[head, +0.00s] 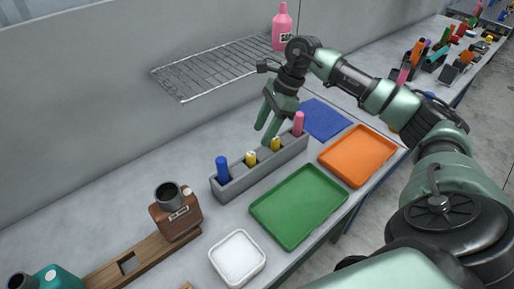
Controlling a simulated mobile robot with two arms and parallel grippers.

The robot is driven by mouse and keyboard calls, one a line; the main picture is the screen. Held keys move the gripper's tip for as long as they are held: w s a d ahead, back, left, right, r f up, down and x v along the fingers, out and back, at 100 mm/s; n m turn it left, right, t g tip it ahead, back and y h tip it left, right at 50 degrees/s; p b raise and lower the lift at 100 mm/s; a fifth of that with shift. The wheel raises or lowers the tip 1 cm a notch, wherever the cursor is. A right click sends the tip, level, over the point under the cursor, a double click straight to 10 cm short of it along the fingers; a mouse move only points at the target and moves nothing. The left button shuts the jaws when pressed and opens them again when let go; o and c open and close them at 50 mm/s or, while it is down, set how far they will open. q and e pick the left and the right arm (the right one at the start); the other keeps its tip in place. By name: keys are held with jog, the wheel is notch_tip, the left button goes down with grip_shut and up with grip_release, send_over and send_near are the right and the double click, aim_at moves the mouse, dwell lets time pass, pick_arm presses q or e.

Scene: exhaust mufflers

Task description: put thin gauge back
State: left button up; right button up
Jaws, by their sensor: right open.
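A grey gauge holder (262,172) stands on the table at the middle. It holds a blue gauge (223,169) at its left end, two yellow gauges (251,158) (275,144) in the middle and a pink gauge (298,123) at its right end. I cannot tell which one is the thin gauge. My right gripper (267,127) points down just above and behind the second yellow gauge, with its green fingers apart. It appears empty, and I cannot tell whether it touches the gauge. My left gripper does not show.
A green tray (299,207), an orange tray (358,155) and a blue mat (322,119) lie to the right. A white dish (237,258), a brown muffler block (175,214) on a wooden rail and a teal part (57,278) are front left. A wire rack (215,66) and pink bottle (282,27) are behind.

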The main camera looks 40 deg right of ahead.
jog(key=v, duration=0.3)
jog(key=shift+r, duration=0.1)
dwell(0.4)
